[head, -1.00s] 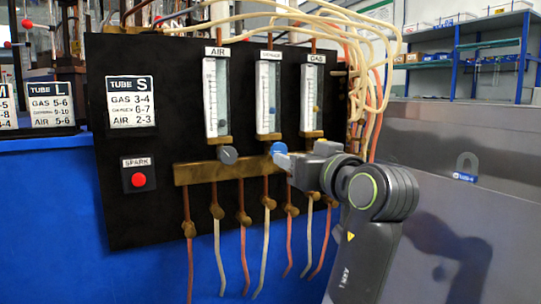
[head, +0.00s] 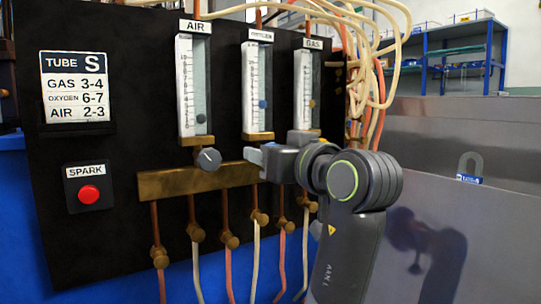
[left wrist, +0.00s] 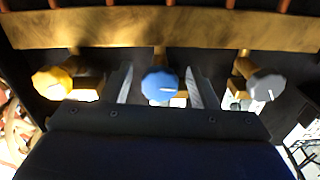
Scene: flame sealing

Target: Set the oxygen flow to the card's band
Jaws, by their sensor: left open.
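The card (head: 78,88) for tube S reads oxygen 6-7. The oxygen flowmeter (head: 257,85) is the middle of three tubes. Its blue float (head: 262,104) sits in the lower half of the scale; the exact number is too small to read. My left gripper (head: 262,156) is at the panel just below that tube and hides the blue knob in the head view. In the left wrist view, my left gripper's fingers (left wrist: 159,86) stand open on either side of the blue knob (left wrist: 160,86), with gaps showing. My right gripper is not in view.
The grey air knob (head: 208,159) is left of my gripper, under the air tube (head: 193,85). The yellow knob (left wrist: 52,82) is on the other side. The gas tube (head: 307,88), brass manifold (head: 180,181) and red spark button (head: 89,194) are close by. Hoses hang below.

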